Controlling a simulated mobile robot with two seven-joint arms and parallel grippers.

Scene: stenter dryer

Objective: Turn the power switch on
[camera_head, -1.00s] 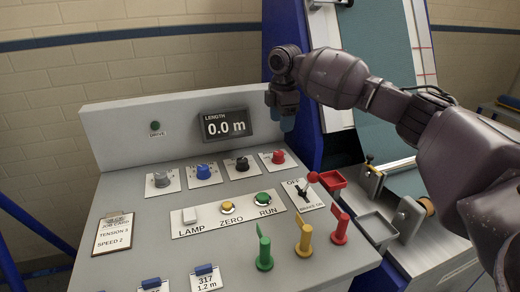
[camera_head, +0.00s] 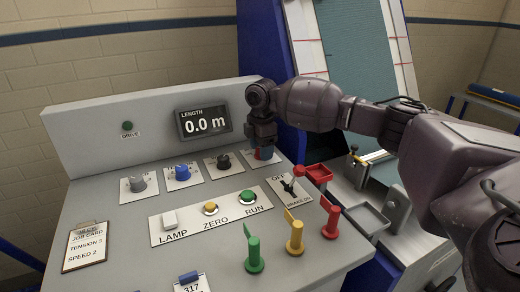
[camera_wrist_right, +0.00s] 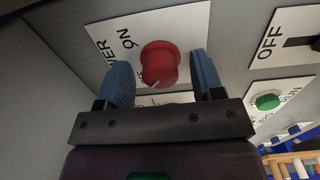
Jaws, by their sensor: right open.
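The power switch is a red round knob (camera_wrist_right: 160,62) on a white plate (camera_wrist_right: 185,27) marked "ON" and partly "...ER" in the right wrist view. A pale mark shows at its lower edge, away from the "ON" label. My right gripper (camera_wrist_right: 161,76) is open, with one blue finger on each side of the knob; I cannot tell whether they touch it. In the head view my right gripper (camera_head: 264,148) is over the right end of the knob row and hides most of the red knob. My left gripper is not in view.
A black knob (camera_head: 224,161) and a blue knob (camera_head: 183,172) stand left of the gripper. The brake lever (camera_head: 288,186), green RUN button (camera_head: 248,195) and several upright coloured levers are nearer the front. The length display (camera_head: 204,122) is on the back panel.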

